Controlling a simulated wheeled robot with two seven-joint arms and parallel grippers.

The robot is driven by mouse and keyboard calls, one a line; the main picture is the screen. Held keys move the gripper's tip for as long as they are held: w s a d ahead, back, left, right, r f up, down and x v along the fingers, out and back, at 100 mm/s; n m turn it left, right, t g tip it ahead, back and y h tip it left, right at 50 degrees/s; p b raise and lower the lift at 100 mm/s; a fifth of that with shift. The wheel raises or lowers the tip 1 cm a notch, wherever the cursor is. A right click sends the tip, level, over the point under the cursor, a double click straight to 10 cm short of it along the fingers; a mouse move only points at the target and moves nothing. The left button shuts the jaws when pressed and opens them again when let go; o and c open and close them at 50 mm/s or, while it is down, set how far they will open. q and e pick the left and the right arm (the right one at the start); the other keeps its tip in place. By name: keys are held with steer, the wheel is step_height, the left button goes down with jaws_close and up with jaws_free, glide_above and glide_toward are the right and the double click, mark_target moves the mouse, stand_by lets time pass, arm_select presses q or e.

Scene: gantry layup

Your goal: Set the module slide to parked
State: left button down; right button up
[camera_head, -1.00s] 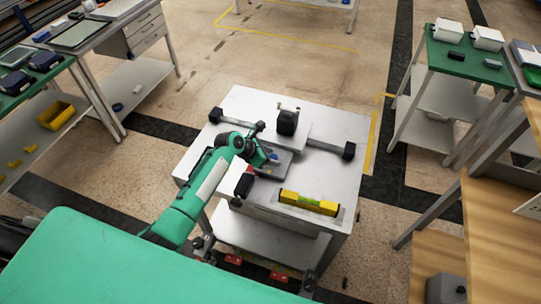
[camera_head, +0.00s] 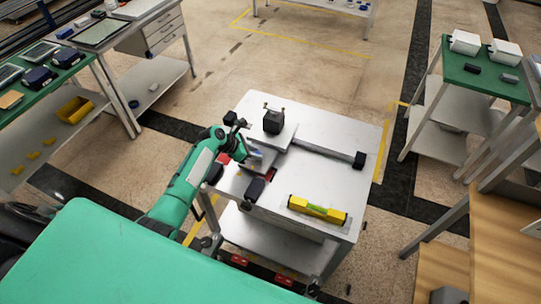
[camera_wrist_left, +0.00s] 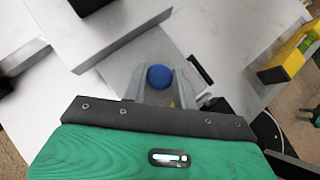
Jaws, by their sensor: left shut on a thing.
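The module slide is a grey rail (camera_head: 325,153) on the white table, with a black end block at each end. Its grey carriage plate (camera_head: 284,139) carries a dark block (camera_head: 273,121) and stands near the rail's left end. My left gripper (camera_head: 258,157) is at the carriage's near side. In the left wrist view, a round blue knob (camera_wrist_left: 159,77) sits between my left gripper's fingers (camera_wrist_left: 160,92), which are shut on it. Arm and gripper hide part of the carriage's near side in the head view. My right gripper is not in view.
A yellow level (camera_head: 317,210) lies near the white table's front edge (camera_head: 300,226). Red pieces and a black part (camera_head: 254,190) are close to my left gripper. A green-topped bench (camera_head: 490,78) stands at right.

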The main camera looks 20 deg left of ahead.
arm_select(q)
steer(key=a, duration=0.3)
steer(key=shift+a, duration=0.65)
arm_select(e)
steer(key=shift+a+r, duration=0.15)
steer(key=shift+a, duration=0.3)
arm_select(q)
steer(key=c, duration=1.1)
jaws_free()
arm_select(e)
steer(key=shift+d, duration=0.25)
arm_select(q)
steer(key=shift+r, duration=0.1)
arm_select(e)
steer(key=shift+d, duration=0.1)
